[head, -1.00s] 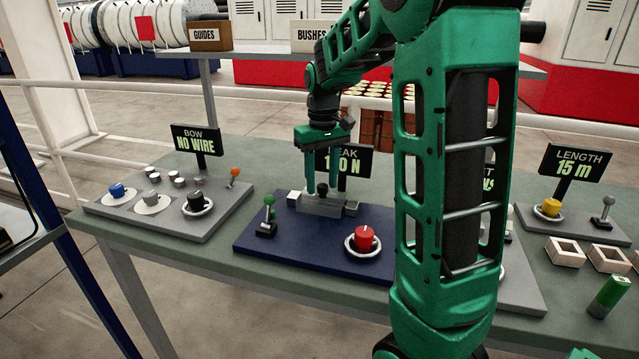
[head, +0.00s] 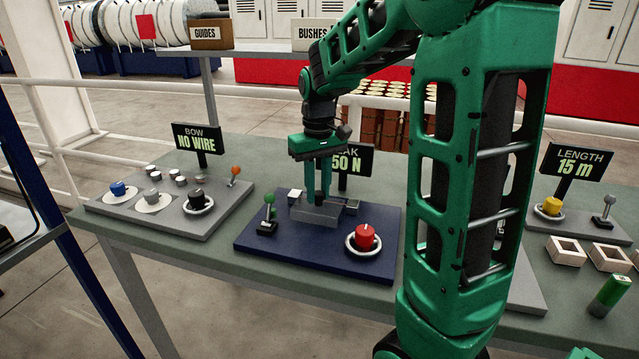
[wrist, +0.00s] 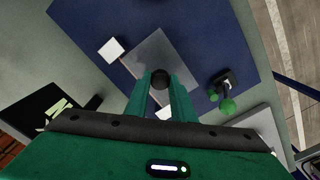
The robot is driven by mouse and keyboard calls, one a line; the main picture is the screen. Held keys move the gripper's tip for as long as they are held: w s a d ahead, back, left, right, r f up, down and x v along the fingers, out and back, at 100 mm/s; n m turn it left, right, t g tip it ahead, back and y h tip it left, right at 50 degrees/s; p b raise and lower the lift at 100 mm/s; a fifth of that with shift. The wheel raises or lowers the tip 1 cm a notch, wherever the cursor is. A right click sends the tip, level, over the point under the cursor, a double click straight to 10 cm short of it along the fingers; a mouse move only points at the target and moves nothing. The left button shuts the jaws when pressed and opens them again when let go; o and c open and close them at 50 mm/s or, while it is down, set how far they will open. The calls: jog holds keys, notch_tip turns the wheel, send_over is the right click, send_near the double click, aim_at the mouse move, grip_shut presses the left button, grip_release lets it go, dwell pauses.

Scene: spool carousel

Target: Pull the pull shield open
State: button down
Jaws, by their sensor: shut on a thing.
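The pull shield (head: 314,214) appears as a grey plate low on the dark blue panel (head: 270,242); it also shows in the wrist view (wrist: 168,52). A dark round knob (wrist: 160,77) stands at the shield's near edge in the wrist view. My gripper (head: 321,198) points straight down over the shield, its fingers close together. In the wrist view my gripper (wrist: 160,85) is shut on the knob.
A green-knobbed lever (head: 269,205) stands left of the shield, and a red knob (head: 365,237) stands to its right. A sign reading "50 N" (head: 352,162) stands behind, partly hidden by my arm. A grey panel (head: 150,222) with several knobs lies to the left.

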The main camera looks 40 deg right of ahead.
aim_at(313, 212)
jog(key=s+a, duration=0.2)
jog(key=a, duration=0.1)
jog(key=shift+s, duration=0.1)
jog(key=c, duration=1.5)
grip_release()
notch_tip(313, 212, up, 11)
jog(key=shift+f, duration=0.1)
jog(key=s+d+f+m, duration=0.1)
jog(key=s+f, duration=0.3)
jog(key=s, duration=0.4)
jog(key=s+d+f+m, duration=0.1)
jog(key=s+f+m, duration=0.1)
jog(key=s+f, duration=0.3)
jog(key=s+d+f+m, duration=0.1)
jog(key=s+f, duration=0.3)
jog(key=s, duration=0.6)
jog(key=shift+s+d+f+m, duration=0.15)
jog(key=shift+s+d+m, duration=0.05)
jog(key=shift+s+m, duration=0.25)
